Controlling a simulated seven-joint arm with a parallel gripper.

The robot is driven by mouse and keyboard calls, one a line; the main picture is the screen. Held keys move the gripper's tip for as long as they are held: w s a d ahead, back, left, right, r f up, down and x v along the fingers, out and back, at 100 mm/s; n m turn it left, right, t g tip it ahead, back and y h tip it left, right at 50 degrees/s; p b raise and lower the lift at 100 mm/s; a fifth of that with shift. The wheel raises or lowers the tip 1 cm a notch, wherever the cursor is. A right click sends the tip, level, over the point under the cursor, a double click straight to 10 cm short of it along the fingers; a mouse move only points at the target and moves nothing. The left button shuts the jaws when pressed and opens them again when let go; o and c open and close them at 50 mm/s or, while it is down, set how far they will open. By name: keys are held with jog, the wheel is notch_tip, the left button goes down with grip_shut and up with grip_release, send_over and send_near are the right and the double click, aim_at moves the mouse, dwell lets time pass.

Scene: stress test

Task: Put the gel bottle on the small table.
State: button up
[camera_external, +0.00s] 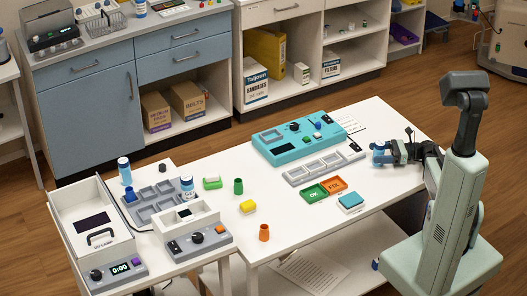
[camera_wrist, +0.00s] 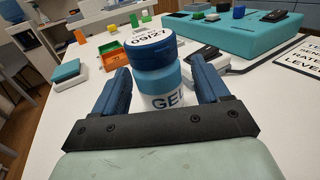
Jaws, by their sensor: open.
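The gel bottle (camera_wrist: 160,78) stands between the two blue fingers of my gripper (camera_wrist: 163,86) in the wrist view. It has a dark blue cap with a printed white top, a light blue band and a white label reading "GEL". My gripper is open, with a finger on each side of the bottle and visible gaps. In the external view my gripper (camera_external: 390,154) is low over the right end of the large white table, and the bottle (camera_external: 379,147) is partly hidden there. The small white table (camera_external: 153,248) is at the left, crowded with devices.
A teal device (camera_external: 297,136), a grey tray (camera_external: 322,166), green and orange bins (camera_external: 325,189) and a teal-and-white block (camera_external: 351,201) stand on the large table. The large table's front right is clear.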

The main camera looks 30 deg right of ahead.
jog(key=c, duration=1.2)
jog(key=shift+r, duration=0.15)
